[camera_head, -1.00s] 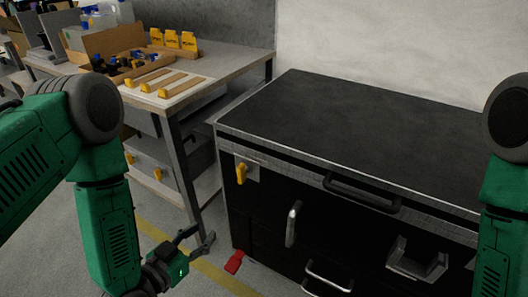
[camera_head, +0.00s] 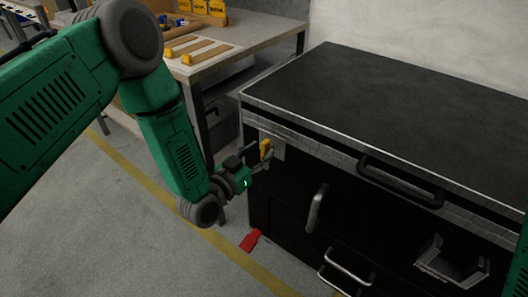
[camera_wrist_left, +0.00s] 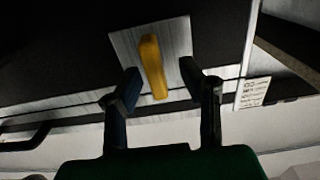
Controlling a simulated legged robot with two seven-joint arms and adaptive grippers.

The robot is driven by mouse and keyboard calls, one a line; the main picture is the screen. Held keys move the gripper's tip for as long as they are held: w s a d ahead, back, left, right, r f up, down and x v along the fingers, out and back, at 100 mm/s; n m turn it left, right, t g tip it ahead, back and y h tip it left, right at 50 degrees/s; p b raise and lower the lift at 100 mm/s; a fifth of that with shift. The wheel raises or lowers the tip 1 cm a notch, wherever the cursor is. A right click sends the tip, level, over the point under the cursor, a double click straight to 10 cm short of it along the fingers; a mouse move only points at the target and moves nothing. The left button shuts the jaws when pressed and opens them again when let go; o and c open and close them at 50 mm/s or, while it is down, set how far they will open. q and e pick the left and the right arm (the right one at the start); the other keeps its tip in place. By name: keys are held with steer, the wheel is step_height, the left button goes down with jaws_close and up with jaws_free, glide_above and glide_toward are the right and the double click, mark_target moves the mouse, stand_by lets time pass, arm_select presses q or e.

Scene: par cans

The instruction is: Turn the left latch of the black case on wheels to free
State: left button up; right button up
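The black case (camera_head: 400,110) stands at the right, with a flat dark top and a metal rim. Its left latch (camera_head: 266,149) is a yellow handle on a small metal plate near the case's left front corner. In the left wrist view the yellow latch (camera_wrist_left: 153,66) sits between the fingertips of my left gripper (camera_wrist_left: 166,85), with a gap on both sides. My left gripper (camera_head: 258,158) is open and close in front of the latch. My right gripper is out of view; only a sliver of my right arm shows at the right edge.
A black handle (camera_head: 400,182) and a metal handle (camera_head: 317,208) stick out from the case front. A red piece (camera_head: 251,240) juts out low at its left corner. A workbench (camera_head: 262,42) with wooden pieces stands behind left. The floor at lower left is clear.

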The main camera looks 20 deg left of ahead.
arm_select(q)
steer(key=shift+w+d, duration=0.25)
steer(key=shift+w, duration=0.2)
steer(key=shift+w+d, duration=0.3)
steer(key=shift+d, duration=0.05)
steer(key=shift+a, duration=0.1)
jaws_close()
